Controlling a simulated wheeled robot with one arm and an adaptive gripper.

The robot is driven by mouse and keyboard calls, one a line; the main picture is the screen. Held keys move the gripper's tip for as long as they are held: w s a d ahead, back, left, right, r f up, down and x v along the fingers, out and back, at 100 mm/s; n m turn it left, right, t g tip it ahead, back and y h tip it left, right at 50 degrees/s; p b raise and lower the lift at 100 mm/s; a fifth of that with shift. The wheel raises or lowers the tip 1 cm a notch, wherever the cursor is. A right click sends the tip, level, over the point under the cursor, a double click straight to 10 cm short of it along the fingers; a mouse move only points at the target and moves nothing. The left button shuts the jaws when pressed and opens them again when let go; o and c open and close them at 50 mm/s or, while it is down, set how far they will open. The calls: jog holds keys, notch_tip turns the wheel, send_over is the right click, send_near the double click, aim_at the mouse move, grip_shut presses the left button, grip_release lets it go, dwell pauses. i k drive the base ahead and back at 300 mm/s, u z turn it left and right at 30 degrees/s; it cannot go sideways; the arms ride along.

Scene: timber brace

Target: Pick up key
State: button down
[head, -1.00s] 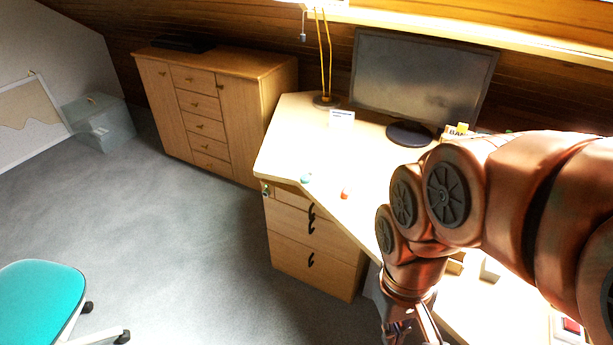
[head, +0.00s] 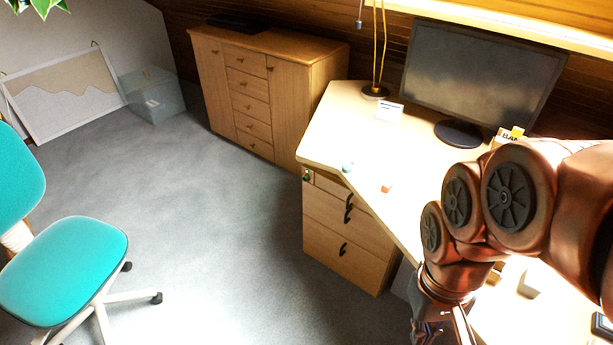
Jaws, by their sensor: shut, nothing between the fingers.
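A small greenish and dark item (head: 306,174) is at the upper left front of the desk's drawer unit, by what looks like a lock. It may be the key, but it is too small to tell. No other key can be made out. My gripper (head: 442,336) is at the bottom edge of the head view, partly cut off, pointing down in front of the desk. It is shut and empty, to the right of and apart from the small item.
The desk (head: 340,115) holds a monitor (head: 480,75), a teal piece (head: 347,168) and an orange piece (head: 387,187). A teal chair (head: 65,268) stands at left. A wooden cabinet (head: 255,85) is behind. The grey carpet between chair and drawers is clear.

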aim_at(347, 167)
jog(key=k, duration=0.6)
jog(key=u, duration=0.7)
jog(key=i, duration=0.65)
jog(key=u, duration=0.7)
jog(key=i, duration=1)
jog(key=z, duration=0.75)
jog(key=i, duration=0.75)
jog(key=z, duration=0.7)
